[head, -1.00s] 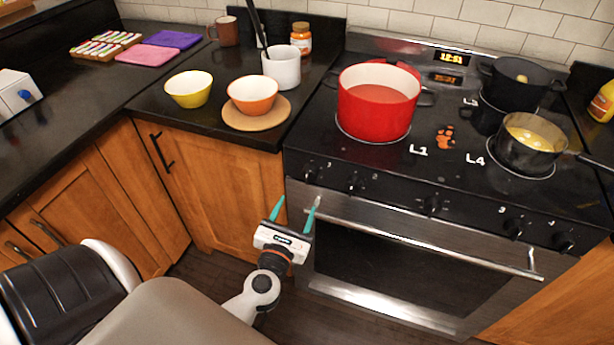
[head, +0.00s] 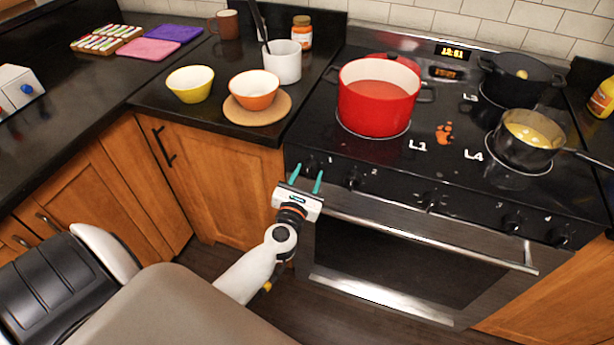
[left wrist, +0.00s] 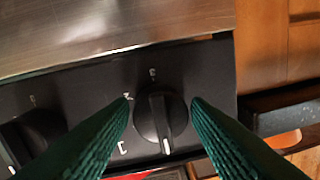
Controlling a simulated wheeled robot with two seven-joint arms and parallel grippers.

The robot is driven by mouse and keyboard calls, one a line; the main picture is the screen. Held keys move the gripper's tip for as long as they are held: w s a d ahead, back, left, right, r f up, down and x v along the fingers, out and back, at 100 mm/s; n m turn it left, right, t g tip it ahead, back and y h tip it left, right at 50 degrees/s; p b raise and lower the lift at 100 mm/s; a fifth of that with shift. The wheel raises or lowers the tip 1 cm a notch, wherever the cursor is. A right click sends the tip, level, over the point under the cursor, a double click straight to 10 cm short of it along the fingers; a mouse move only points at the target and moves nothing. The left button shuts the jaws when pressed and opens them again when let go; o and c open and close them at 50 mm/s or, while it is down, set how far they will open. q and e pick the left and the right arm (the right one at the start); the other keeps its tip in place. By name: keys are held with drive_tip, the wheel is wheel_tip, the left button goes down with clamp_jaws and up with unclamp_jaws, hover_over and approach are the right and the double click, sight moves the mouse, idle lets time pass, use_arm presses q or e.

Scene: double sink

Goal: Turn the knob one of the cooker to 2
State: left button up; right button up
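Knob one (head: 311,165) is the leftmost black knob on the cooker's front panel. It also shows in the left wrist view (left wrist: 160,118), where its white pointer mark points down in the picture. My left gripper (head: 308,170) is open in front of this knob. In the left wrist view its teal fingers (left wrist: 158,102) lie on either side of the knob with gaps visible; I see no contact. The cooker (head: 440,185) fills the right part of the head view. My right gripper is not in view.
Knob two (head: 354,180) is to the right of knob one. The oven handle (head: 430,239) runs below the panel. A red pot (head: 376,112) and a pan (head: 530,150) stand on the hob. A wooden cabinet (head: 215,185) adjoins at left.

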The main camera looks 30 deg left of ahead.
use_arm(q)
drive_tip(key=c, duration=0.6)
drive_tip(key=shift+o, duration=0.2)
drive_tip(key=shift+m, duration=0.3)
drive_tip(key=m+p, duration=0.1)
drive_tip(key=m, duration=0.4)
drive_tip(key=shift+a+m, duration=0.1)
drive_tip(key=shift+m, duration=0.2)
drive_tip(key=m+p, duration=0.1)
drive_tip(key=m, duration=0.4)
drive_tip(key=shift+r+m+t+p, duration=0.1)
drive_tip(key=shift+m+t+p, duration=0.2)
drive_tip(key=shift+p, duration=0.1)
drive_tip(key=m+p, duration=0.1)
drive_tip(key=m, duration=0.2)
drive_tip(key=m+p, duration=0.1)
drive_tip(key=m, duration=0.2)
drive_tip(key=shift+s+a+r+m+h, duration=0.1)
drive_tip(key=shift+a+m+h, duration=0.05)
drive_tip(key=shift+m+h, duration=0.2)
drive_tip(key=m+p, duration=0.1)
drive_tip(key=m, duration=0.2)
drive_tip(key=shift+m+t+h, duration=0.25)
drive_tip(key=shift+m+t, duration=0.05)
drive_tip(key=shift+m, duration=0.05)
drive_tip(key=shift+m+p, duration=0.6)
drive_tip(key=shift+m, duration=0.9)
